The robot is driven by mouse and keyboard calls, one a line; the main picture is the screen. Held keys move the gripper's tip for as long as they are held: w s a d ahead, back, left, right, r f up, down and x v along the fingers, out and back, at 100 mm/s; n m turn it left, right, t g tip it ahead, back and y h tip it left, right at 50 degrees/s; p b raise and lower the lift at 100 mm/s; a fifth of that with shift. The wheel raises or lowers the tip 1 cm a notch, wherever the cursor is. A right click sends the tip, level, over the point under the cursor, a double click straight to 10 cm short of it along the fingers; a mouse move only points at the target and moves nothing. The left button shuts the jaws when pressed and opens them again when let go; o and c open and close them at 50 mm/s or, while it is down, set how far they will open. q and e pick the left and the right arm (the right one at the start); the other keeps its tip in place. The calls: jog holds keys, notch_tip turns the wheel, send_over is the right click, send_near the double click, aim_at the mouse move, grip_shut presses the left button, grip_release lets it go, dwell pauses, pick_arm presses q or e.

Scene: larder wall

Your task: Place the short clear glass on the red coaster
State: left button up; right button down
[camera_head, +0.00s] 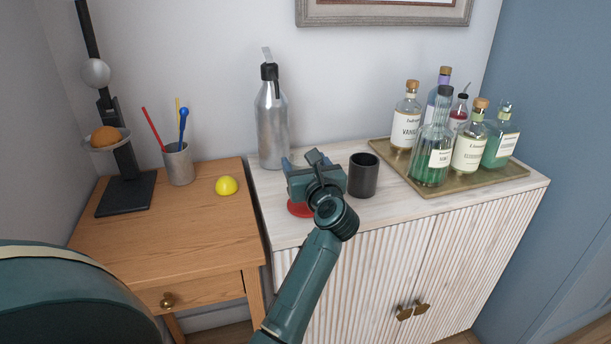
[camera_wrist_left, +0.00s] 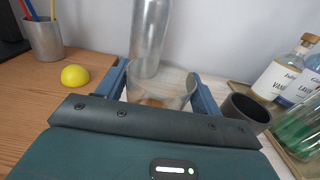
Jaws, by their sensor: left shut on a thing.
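My left gripper (camera_head: 314,168) is over the front left part of the white cabinet. In the left wrist view its two blue fingers are shut on the short clear glass (camera_wrist_left: 160,90), one on each side, and the glass looks upright. In the head view the gripper hides the glass. The red coaster (camera_head: 299,209) shows partly below and left of the gripper on the cabinet top; the gripper covers the rest. I cannot tell whether the glass touches the coaster. My right gripper is not in view.
A dark cup (camera_head: 363,177) stands close right of the gripper. A silver bottle (camera_head: 272,127) stands behind it. A brass tray (camera_head: 440,188) with several bottles is farther right.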

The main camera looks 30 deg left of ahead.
pick_arm(q)
jog(key=shift+f, duration=1.25)
jog(key=shift+f, duration=0.2)
jog(key=o, duration=1.2)
